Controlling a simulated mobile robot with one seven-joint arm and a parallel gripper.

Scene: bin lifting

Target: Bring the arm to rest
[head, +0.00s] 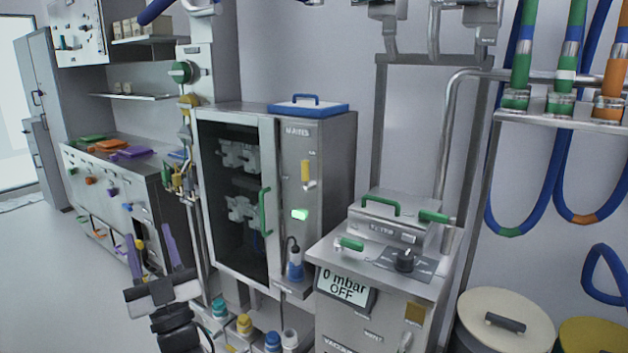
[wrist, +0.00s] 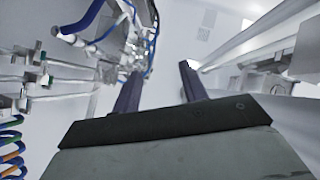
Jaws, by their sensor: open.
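My gripper (head: 155,250) shows at the lower left of the head view, its two purple fingers pointing up and apart. It is open, with nothing between the fingers. It stands in front of the steel counter and left of the glass-doored cabinet, apart from both as far as I can tell. In the wrist view my gripper (wrist: 158,85) also shows open and empty, and the fingers point toward the ceiling, pipes and fittings. Part of my arm shows below the gripper in the head view; the rest is out of frame.
A steel cabinet (head: 318,160) with a green handle stands in the middle. A vacuum unit (head: 395,300) reading "0 mbar OFF" is right of it. A lidded bin (head: 500,335) stands lower right. A counter (head: 110,190) runs along the left; open floor (head: 50,270) lies left of it.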

